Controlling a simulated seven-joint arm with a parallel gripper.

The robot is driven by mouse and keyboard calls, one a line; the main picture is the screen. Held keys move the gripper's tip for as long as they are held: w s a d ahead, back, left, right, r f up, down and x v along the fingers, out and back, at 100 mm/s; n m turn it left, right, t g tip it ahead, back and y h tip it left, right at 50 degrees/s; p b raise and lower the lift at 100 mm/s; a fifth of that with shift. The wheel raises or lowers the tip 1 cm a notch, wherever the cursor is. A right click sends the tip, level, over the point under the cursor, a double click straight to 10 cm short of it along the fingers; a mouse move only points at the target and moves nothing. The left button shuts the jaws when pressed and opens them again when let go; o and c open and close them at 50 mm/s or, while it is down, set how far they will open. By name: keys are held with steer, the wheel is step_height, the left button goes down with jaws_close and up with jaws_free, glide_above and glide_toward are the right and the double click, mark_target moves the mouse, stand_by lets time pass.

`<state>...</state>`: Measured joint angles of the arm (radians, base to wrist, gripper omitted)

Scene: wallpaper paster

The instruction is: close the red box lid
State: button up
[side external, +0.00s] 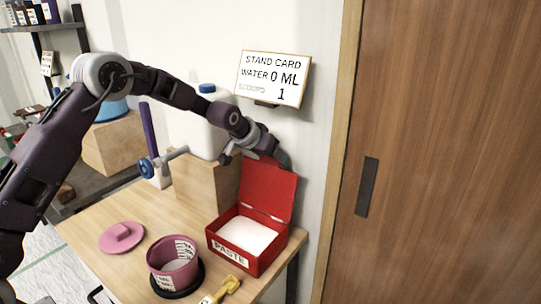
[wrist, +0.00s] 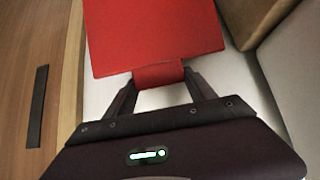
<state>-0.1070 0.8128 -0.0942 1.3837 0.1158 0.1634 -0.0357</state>
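The red box (side external: 248,261), labelled PASTE, stands on the table with white content inside. Its red lid (side external: 268,192) is hinged up, standing nearly upright and leaning back. The lid (wrist: 150,30) fills the upper middle of the wrist view, with a narrower red tab (wrist: 158,75) at its near edge. My gripper (wrist: 160,78) is at the lid's top edge, fingers well apart with the tab between their tips. I cannot tell whether the fingers touch it. In the side view my gripper (side external: 264,153) is partly hidden behind the lid's top.
A pink tub (side external: 160,262) on a black base, a pink lid (side external: 122,237) and a yellow object (side external: 221,290) lie on the table (side external: 90,215). A wooden block (side external: 195,190) bearing a white container (side external: 190,135) stands left of the lid. The wall is close behind.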

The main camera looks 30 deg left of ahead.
jaws_close()
steer(key=shift+s+r+t, duration=0.1)
steer(key=shift+s+t, duration=0.2)
steer(key=shift+s, duration=0.25)
steer(key=s, duration=0.7)
glide_above(228, 244)
steer(key=s, duration=0.3)
step_height(228, 244, down, 13)
steer(key=shift+d+f+t, duration=0.1)
steer(key=shift+f+t, duration=0.3)
steer(key=shift+f, duration=1.05)
